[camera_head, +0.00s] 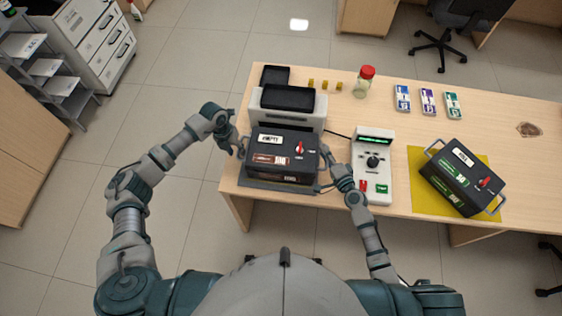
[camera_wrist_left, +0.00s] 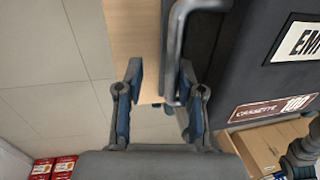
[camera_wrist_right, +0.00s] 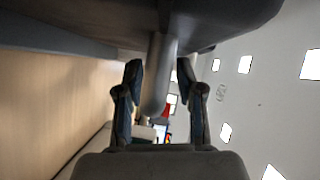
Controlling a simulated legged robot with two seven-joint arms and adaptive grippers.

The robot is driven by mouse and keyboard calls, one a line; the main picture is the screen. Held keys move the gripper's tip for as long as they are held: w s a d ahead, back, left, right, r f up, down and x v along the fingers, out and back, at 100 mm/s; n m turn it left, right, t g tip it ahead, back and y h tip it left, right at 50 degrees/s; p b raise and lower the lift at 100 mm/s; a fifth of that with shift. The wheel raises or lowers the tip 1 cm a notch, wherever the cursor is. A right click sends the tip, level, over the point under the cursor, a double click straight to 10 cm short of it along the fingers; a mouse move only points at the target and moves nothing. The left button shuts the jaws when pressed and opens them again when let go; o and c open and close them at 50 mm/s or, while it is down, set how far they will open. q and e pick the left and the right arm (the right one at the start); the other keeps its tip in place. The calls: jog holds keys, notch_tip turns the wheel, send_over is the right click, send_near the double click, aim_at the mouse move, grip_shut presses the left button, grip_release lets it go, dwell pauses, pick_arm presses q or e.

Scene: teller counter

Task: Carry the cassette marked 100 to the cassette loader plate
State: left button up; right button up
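The dark cassette marked 100 (camera_head: 283,174) has a red label and a white label on top. It sits at the counter's front left, over a dark grey plate (camera_head: 262,186) in front of a pale machine. I cannot tell which surface is the loader plate. My left gripper (camera_head: 240,146) is at the cassette's left side. In the left wrist view, a handle (camera_wrist_left: 172,55) stands between my open fingers (camera_wrist_left: 160,88), nearer the right finger. My right gripper (camera_head: 323,183) is at the right side. In its wrist view, a handle (camera_wrist_right: 157,85) lies between open fingers (camera_wrist_right: 160,85).
A pale machine (camera_head: 312,119) stands behind the cassette. A white control box (camera_head: 372,188) with a knob stands close to its right. Another dark cassette (camera_head: 447,181) with green labels lies on a yellow mat (camera_head: 423,205). A red-lidded jar (camera_head: 363,82) and banknote bundles (camera_head: 428,101) stand farther back.

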pick_arm(q)
jog(key=shift+a+f, duration=0.1)
jog(key=shift+a, duration=0.1)
pick_arm(e)
jog(key=shift+a, duration=0.4)
jog(key=shift+d, duration=0.7)
jog(key=shift+a, duration=0.45)
jog(key=shift+s, duration=0.2)
jog(key=v, duration=1.1)
jog(key=shift+w+d+f, duration=0.1)
jog(key=shift+w+d, duration=0.05)
jog(key=shift+d, duration=0.3)
pick_arm(q)
notch_tip(320, 180, up, 12)
jog(key=a, duration=0.2)
jog(key=shift+w+a+f, duration=0.15)
jog(key=shift+a+f, duration=0.05)
jog(key=shift+a, duration=0.2)
pick_arm(e)
jog(key=shift+s+a, duration=0.35)
